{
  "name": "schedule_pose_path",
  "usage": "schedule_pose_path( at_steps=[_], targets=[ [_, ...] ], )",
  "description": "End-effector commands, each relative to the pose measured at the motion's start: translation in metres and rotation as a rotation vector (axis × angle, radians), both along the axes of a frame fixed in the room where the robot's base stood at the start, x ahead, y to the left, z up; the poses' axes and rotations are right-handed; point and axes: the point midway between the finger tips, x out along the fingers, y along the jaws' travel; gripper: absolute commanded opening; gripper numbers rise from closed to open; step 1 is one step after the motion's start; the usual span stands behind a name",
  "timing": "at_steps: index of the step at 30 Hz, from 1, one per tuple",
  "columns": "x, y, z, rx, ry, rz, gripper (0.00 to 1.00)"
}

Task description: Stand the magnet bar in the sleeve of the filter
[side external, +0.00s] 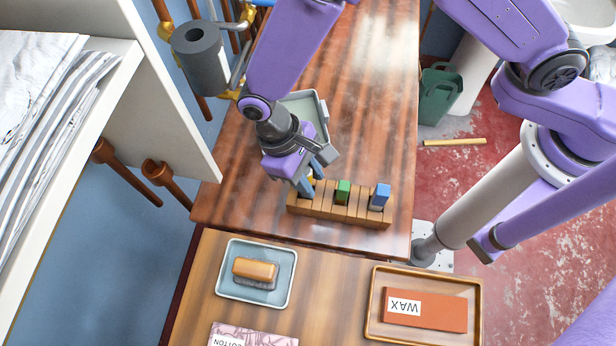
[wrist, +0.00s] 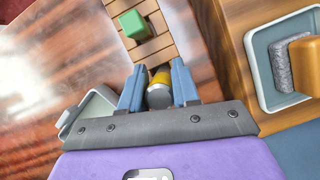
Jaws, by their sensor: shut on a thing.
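My gripper (side external: 311,179) is over the left end of a slotted wooden rack (side external: 326,211). In the wrist view its two blue fingers (wrist: 158,88) are shut on a short cylinder (wrist: 159,82) with a yellow band and a grey end, probably the magnet bar. Whether the cylinder's lower end is still in the rack, I cannot tell. A green block (side external: 343,190) and a blue block (side external: 380,195) stand in the rack to the right. A dark grey cylinder with a round opening (side external: 200,55), likely the filter, is among pipes at the upper left.
A pale tray (side external: 321,108) lies behind my gripper, partly hidden. On the front table are a blue-grey tray (side external: 224,287) with a brush (side external: 255,269), a wooden tray (side external: 374,318) with a WAX block (side external: 440,310), and a COTTON packet (side external: 250,336). A white shelf (side external: 165,90) stands left.

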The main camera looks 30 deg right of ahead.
Motion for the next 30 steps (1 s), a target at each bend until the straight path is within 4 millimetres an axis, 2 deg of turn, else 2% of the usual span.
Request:
schedule_pose_path(
  at_steps=[12,16,21,26,30],
  targets=[
    [0.0,0.0,0.071,0.003,-0.002,-0.001,0.0],
    [0.0,0.0,0.084,0.002,-0.001,0.0,0.0],
    [0.005,-0.004,0.089,-0.001,-0.001,-0.008,0.0],
    [0.035,-0.03,0.09,-0.001,-0.001,-0.053,0.0],
    [0.075,-0.076,0.091,-0.002,-0.001,-0.119,0.0]
  ],
)
